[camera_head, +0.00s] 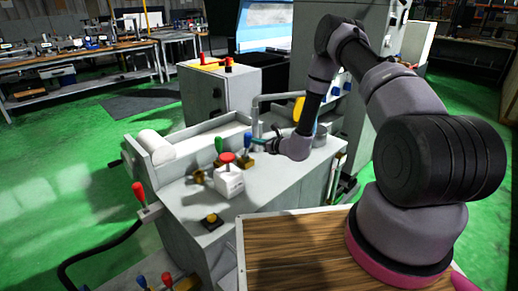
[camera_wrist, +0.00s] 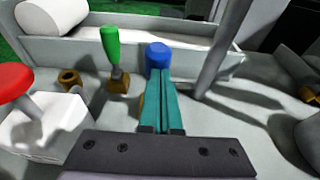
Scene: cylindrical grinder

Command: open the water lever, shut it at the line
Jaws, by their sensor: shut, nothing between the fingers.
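A lever with a blue handle (camera_head: 247,141) stands on the grey machine top beside a lever with a green handle (camera_head: 219,145). No label shows which is the water lever. In the wrist view the blue handle (camera_wrist: 157,54) is straight ahead of my gripper (camera_wrist: 159,80), and the green handle (camera_wrist: 110,45) is to its left. My gripper's teal fingers are together and hold nothing. Their tips overlap the lower part of the blue lever; I cannot tell whether they touch it. The fingers hide most of its shaft and base. I cannot make out a line.
A red mushroom button on a white box (camera_head: 229,181) stands left of my gripper. A brass-coloured fitting (camera_wrist: 70,78) is near it. A grey upright pipe (camera_wrist: 213,50) rises close on the right. A long trough (camera_wrist: 190,62) runs behind the levers. A red-handled lever (camera_head: 139,194) is at the front left.

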